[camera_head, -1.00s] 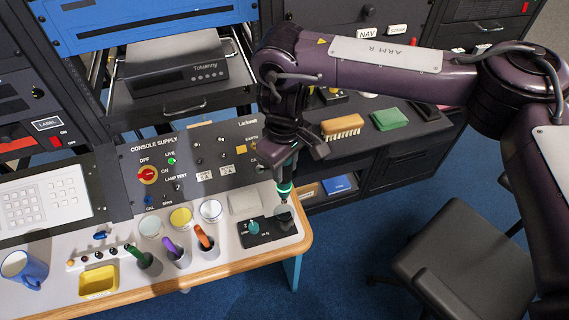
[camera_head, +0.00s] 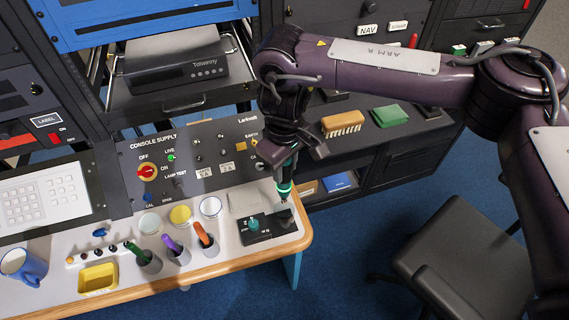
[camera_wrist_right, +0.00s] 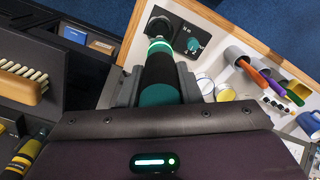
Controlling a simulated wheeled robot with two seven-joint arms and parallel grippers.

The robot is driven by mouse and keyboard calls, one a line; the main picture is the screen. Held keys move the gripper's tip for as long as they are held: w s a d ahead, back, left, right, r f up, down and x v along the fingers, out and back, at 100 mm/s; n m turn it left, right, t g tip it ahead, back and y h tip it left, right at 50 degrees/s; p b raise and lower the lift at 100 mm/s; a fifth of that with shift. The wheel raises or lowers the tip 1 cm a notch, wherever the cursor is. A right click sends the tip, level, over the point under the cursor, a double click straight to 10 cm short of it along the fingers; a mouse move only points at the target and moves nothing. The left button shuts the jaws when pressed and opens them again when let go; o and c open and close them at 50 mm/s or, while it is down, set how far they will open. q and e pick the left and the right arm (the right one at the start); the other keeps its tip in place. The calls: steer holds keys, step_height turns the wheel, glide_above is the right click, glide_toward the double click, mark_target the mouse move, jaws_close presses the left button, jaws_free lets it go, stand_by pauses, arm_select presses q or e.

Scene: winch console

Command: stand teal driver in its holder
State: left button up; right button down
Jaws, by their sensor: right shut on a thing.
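My right gripper (camera_head: 291,165) points down over the right end of the white desk. In the right wrist view it is shut on the teal driver (camera_wrist_right: 160,72), which has a black grip, a teal end and a glowing green ring. The ring also shows below the jaws in the head view (camera_head: 283,188). The driver's lower end is over the round socket of the black holder base (camera_wrist_right: 184,36); I cannot tell whether it is inside. The base (camera_head: 262,236) carries a teal knob (camera_head: 253,224). My left gripper is not in view.
Grey cups with green (camera_head: 133,249), purple (camera_head: 170,243) and orange (camera_head: 202,234) handles stand left of the base. Three round tubs are behind them. A yellow tray (camera_head: 98,278) and blue mug (camera_head: 24,266) are further left. The console panel (camera_head: 190,160) rises behind.

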mark_target(284, 180)
steer(key=shift+f+b, duration=0.55)
steer(key=shift+f, duration=0.45)
steer(key=shift+p, duration=0.35)
steer(key=shift+f+b, duration=0.95)
steer(key=shift+f, duration=0.5)
stand_by(0.4)
